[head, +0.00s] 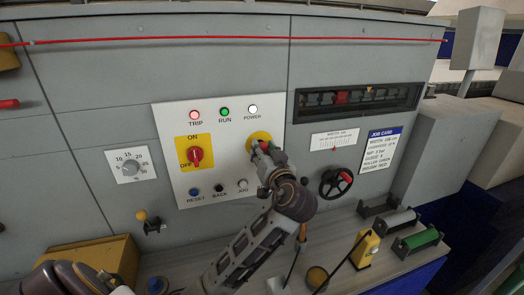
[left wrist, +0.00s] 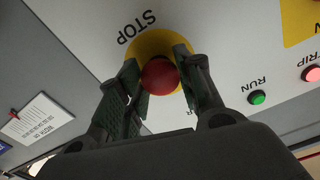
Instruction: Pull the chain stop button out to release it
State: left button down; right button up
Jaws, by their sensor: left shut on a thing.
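The chain stop button (left wrist: 160,76) is a red round knob on a yellow disc under the word STOP, seen upside down in the left wrist view. My left gripper (left wrist: 157,68) has one finger on each side of the knob and is shut on it. In the head view the yellow disc (head: 258,135) shows on the white control panel (head: 228,118), and my left gripper (head: 262,149) reaches it from below, covering most of the knob. My right gripper is not in view.
A black handwheel (head: 336,183) is to the right. Rollers (head: 417,240) and a yellow block (head: 364,249) stand on the ledge. A red cord (head: 130,39) runs across the top.

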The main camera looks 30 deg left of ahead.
pick_arm(q)
jog(key=shift+s+d+f, duration=0.1)
jog(key=shift+s+d, duration=0.3)
jog(key=shift+d, duration=0.2)
jog(key=c, duration=1.3)
grip_release()
jog(key=o, duration=0.4)
jog(key=shift+s+d, duration=0.2)
jog(key=shift+s, duration=0.05)
jog(key=shift+c, duration=0.2)
jog(key=shift+w+a, duration=0.1)
jog(key=v, duration=1.2)
